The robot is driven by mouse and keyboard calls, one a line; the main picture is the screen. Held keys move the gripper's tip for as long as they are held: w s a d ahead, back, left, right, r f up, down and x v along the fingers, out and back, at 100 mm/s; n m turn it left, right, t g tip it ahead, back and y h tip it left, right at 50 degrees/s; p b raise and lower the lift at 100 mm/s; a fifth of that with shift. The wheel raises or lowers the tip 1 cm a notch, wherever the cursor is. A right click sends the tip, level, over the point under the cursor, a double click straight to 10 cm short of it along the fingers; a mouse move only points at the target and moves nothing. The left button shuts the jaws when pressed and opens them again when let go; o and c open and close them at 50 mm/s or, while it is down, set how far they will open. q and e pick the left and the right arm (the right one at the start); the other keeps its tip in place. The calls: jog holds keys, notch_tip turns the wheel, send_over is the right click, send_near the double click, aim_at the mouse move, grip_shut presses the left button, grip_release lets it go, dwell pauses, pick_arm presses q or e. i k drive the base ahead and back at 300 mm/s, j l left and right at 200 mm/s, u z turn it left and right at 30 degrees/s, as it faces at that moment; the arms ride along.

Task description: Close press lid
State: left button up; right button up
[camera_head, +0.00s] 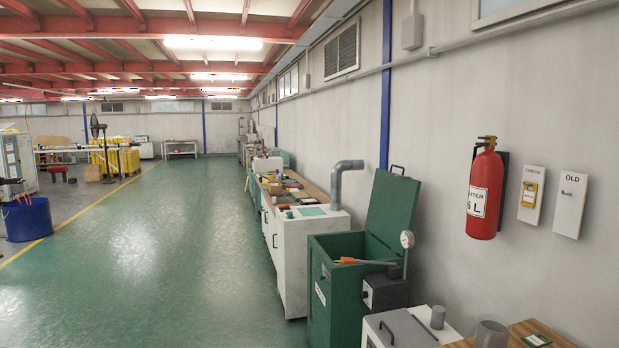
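The green press box (327,280) stands against the right wall at the lower middle right. Its green lid (393,212) is raised, standing open and leaning back toward the wall, with a dark handle (397,169) at its top edge. A lever with an orange grip (347,261) reaches across the top of the box. A round white gauge (407,239) stands on a post beside the lid. The inside of the box is mostly hidden. Neither of my grippers can be made out in this view.
A white cabinet with a grey pipe (346,172) stands just beyond the press. A grey-topped box (407,328) and a mug (491,334) are in front of it. A fire extinguisher (484,190) hangs on the wall. The green floor (170,270) to the left is clear.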

aim_at(393, 200)
jog(key=i+u, duration=0.35)
jog(key=i, duration=3.45)
jog(key=i+j+z, duration=0.15)
jog(key=i, duration=0.25)
jog(key=i+z, duration=0.15)
jog(key=i, duration=0.3)
jog(key=i+j+z, duration=0.15)
jog(key=i, duration=0.25)
jog(key=i+j+z, duration=0.15)
jog(key=i+j, duration=0.15)
jog(key=i, duration=0.1)
